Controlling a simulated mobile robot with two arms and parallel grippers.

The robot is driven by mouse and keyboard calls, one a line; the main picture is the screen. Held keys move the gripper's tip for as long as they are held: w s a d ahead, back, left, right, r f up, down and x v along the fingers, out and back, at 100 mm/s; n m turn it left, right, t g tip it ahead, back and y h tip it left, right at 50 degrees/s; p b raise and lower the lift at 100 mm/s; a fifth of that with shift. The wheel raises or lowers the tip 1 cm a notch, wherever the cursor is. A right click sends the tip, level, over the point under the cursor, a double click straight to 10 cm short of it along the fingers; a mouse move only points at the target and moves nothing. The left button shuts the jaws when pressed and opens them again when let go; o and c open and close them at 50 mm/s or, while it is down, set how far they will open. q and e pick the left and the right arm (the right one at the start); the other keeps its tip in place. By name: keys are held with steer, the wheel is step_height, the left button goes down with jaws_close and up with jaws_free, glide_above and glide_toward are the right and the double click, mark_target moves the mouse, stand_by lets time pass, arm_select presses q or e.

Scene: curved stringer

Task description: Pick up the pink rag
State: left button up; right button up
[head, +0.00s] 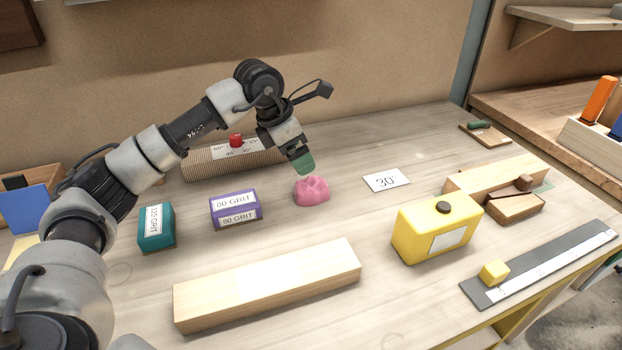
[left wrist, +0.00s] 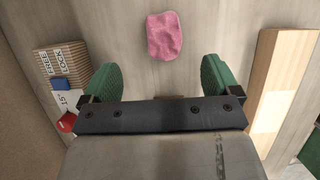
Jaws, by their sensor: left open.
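The pink rag (head: 312,191) lies crumpled on the workbench, near the middle of the head view. In the left wrist view the pink rag (left wrist: 164,36) shows ahead of the fingers, near the top of the picture. My left gripper (head: 304,165) is above the bench, just above and behind the rag in the head view. Its two green fingers are spread apart with nothing between them, as the left wrist view (left wrist: 160,80) shows. The rag is apart from the fingers. My right gripper is not in view.
A purple grit block (head: 236,208) and a teal grit block (head: 157,227) stand left of the rag. A wooden beam (head: 268,284) lies in front. A yellow container (head: 437,228) stands to the right. A ribbed block (head: 200,166) lies behind. A "30°" card (head: 386,180) lies flat on the right.

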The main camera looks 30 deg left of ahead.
mark_target(309, 180)
arm_select(q)
steer(key=x, duration=0.3)
steer(key=shift+d+f, duration=0.25)
steer(key=shift+f, duration=0.05)
steer(key=x, duration=0.5)
steer(key=shift+s+f, duration=0.1)
steer(key=shift+f, duration=0.4)
steer(key=c, duration=1)
